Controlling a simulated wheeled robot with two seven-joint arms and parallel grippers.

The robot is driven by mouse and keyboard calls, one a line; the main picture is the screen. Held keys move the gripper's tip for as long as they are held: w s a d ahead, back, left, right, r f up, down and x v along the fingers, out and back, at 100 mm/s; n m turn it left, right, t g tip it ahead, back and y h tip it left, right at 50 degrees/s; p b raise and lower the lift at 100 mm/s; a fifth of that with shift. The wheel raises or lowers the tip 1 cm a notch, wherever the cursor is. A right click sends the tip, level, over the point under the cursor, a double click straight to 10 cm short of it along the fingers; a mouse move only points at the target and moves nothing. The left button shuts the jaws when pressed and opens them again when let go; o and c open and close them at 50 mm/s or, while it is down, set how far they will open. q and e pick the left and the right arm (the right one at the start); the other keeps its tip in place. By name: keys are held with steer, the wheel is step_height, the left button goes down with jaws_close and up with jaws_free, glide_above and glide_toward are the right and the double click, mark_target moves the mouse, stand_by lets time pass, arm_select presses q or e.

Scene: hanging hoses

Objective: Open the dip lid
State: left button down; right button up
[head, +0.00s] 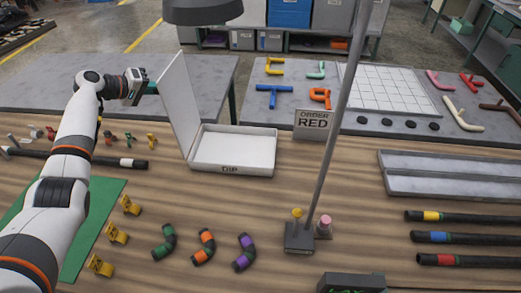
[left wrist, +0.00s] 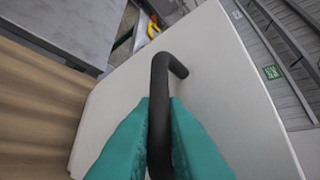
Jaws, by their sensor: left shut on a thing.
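The dip box (head: 235,167) is a white shallow tray labelled DIP, standing on the wooden table. Its white lid (head: 180,104) stands up steeply at the box's left side, tilted a little to the left, and the inside of the box shows. My left gripper (head: 151,88) is at the lid's outer face, near its upper part. In the left wrist view its teal fingers (left wrist: 160,115) are shut on the black lid handle (left wrist: 164,66), with the white lid (left wrist: 225,75) behind it. My right gripper is in neither view.
An ORDER RED sign (head: 313,124) stands right of the box. A lamp pole on a base (head: 299,238) rises in front of it. Curved hose pieces (head: 204,247) and yellow tags (head: 116,234) lie nearer. A grey tray (head: 450,187) and black hoses (head: 455,237) lie at right.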

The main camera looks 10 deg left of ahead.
arm_select(q)
steer(key=a+b, duration=0.1)
steer(key=b, duration=0.1)
steer(key=a+h+b, duration=0.1)
steer(key=a+b, duration=0.1)
steer(key=shift+n+t, duration=0.3)
steer(key=c, duration=1.6)
jaws_free()
steer(key=o, duration=1)
steer(key=shift+f, duration=0.25)
steer(key=shift+s, duration=0.1)
steer(key=p+v, duration=0.3)
steer(key=v, duration=0.4)
